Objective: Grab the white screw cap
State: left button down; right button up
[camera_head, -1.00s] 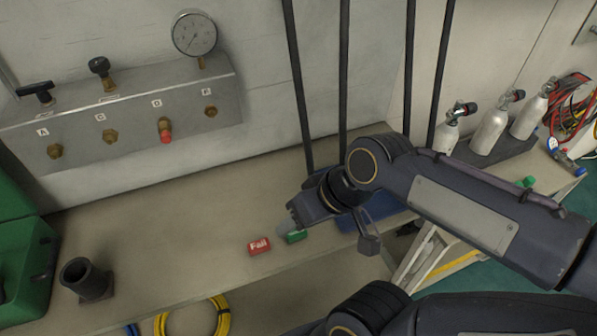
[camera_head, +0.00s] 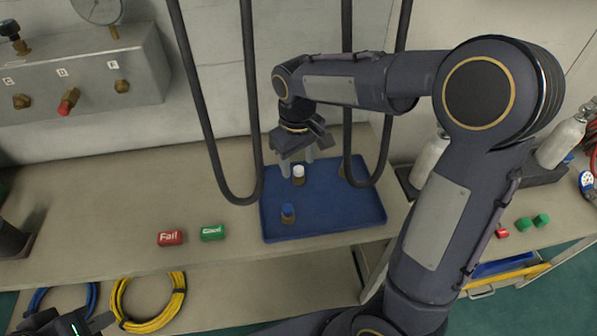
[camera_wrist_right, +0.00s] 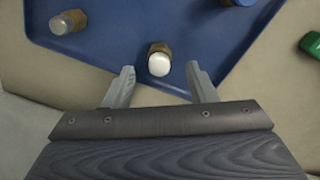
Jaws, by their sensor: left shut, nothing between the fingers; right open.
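The white screw cap (camera_head: 299,171) sits on a brass fitting on the blue tray (camera_head: 330,222). In the right wrist view the white cap (camera_wrist_right: 159,64) lies between and slightly beyond the two fingertips. My right gripper (camera_head: 296,160) is open and empty, pointing down just above and behind the cap in the head view; I see no contact. My left gripper (camera_head: 88,327) is partly cut off at the bottom left, far from the cap, shut and empty.
A blue-capped fitting (camera_head: 288,212) stands on the tray's front left. Another fitting with a pale cap (camera_wrist_right: 66,22) shows in the wrist view. Red Fail (camera_head: 170,238) and green Good (camera_head: 213,232) blocks lie left of the tray.

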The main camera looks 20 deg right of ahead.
aim_at(298, 168)
notch_tip(298, 168, down, 4)
jog(key=shift+r, duration=0.2)
jog(key=c, duration=1)
jog(key=shift+r, duration=0.1)
